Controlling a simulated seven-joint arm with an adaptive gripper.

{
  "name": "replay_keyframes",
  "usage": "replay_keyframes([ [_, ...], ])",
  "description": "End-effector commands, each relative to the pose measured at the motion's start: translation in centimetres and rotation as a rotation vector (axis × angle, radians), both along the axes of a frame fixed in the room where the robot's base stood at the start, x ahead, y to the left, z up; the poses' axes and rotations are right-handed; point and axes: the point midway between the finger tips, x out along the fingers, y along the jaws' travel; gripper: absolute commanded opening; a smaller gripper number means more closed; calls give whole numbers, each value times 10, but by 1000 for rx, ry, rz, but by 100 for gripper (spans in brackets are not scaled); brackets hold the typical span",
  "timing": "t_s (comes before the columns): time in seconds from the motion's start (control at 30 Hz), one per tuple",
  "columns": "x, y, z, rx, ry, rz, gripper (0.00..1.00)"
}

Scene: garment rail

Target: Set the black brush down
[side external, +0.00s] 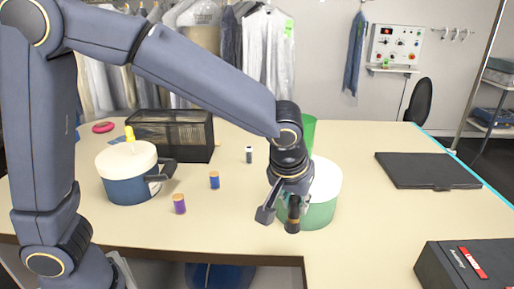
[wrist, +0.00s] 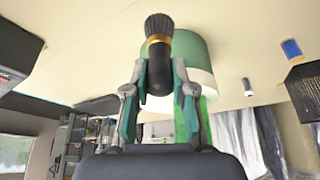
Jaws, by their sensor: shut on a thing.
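The black brush (side external: 293,214) has a gold band and, in the wrist view (wrist: 158,38), dark bristles at its upper end. My gripper (side external: 281,206) is shut on its dark handle; in the wrist view a finger (wrist: 160,75) lies on either side of it. In the side view the brush hangs roughly upright, bristle end low, in front of the green-and-white pot (side external: 322,205). I cannot tell whether the bristles touch the table (side external: 235,225). The pot is partly hidden by my gripper and the brush.
A green object (side external: 308,128) stands behind the pot. A blue pot with a white lid (side external: 130,185), spools (side external: 179,204) and a dark mesh box (side external: 175,135) are to the left. A flat black case (side external: 428,170) and a black box (side external: 465,270) are right. Table between is clear.

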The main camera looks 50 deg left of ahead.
Motion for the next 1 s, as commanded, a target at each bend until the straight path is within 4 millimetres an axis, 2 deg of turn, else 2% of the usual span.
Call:
replay_keyframes([
  [0.17,-53,49,4,0,-4,398,0],
  [0.3,-111,101,13,-2,-5,772,0],
  [0.4,-146,130,19,-6,-6,961,0],
  [0.5,-173,152,22,-7,-6,1069,0],
  [0.6,-189,164,24,-6,-5,1091,0],
  [0.77,-195,171,27,-6,-4,1089,0],
  [0.87,-180,171,23,1,1,1089,0],
  [1.0,-143,173,6,3,0,1089,0],
])
